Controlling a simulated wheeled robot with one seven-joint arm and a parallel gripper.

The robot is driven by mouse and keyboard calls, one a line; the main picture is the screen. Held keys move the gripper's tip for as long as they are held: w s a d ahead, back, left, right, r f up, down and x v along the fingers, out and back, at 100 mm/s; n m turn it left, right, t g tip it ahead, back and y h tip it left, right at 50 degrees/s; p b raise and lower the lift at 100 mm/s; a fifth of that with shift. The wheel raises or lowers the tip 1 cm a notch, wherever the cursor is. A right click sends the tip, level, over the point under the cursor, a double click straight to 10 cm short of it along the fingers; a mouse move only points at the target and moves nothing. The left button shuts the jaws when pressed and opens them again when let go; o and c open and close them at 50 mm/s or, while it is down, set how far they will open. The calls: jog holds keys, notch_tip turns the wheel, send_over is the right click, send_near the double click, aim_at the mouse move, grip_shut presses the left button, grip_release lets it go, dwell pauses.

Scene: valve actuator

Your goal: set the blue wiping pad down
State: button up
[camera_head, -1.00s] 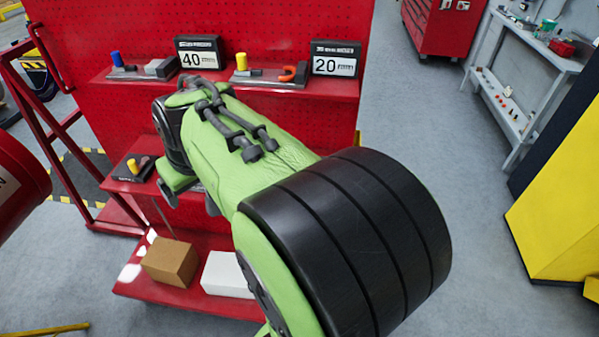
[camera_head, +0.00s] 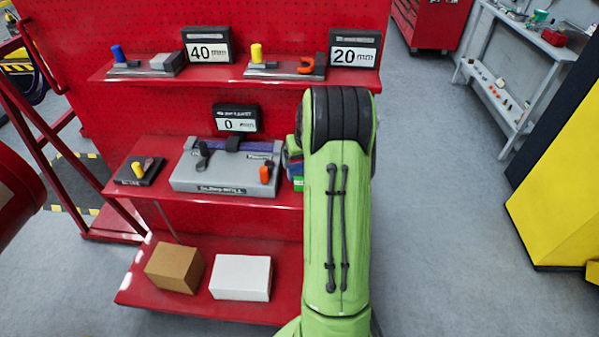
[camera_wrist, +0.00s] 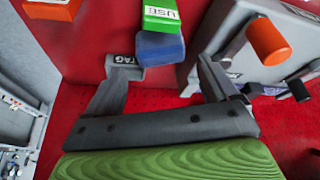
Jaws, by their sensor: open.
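A blue block (camera_wrist: 160,49), which looks like the wiping pad, shows in the wrist view against the red shelf (camera_wrist: 88,60). It adjoins a green block marked USE (camera_wrist: 162,16). My gripper (camera_wrist: 168,66) is open, with one dark finger on each side below the blue block. The block lies just past or between the fingertips, nearer the left finger; I cannot tell whether they touch. In the head view, my green arm hides the gripper and most of this spot; only blue and green edges of the blocks (camera_head: 297,184) show beside it.
The grey valve unit (camera_head: 222,172) stands just left of my arm on the middle shelf; its orange knob (camera_wrist: 267,42) is close to the right finger. The upper shelf holds 40 and 20 mm displays (camera_head: 207,48). A brown box (camera_head: 174,268) and white box (camera_head: 241,277) sit below.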

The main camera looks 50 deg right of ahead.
aim_at(299, 166)
jog(key=x, duration=0.6)
jog(key=shift+w+r, duration=0.1)
jog(key=shift+c, duration=0.9)
jog(key=shift+r, duration=0.15)
jog(key=c, duration=0.7)
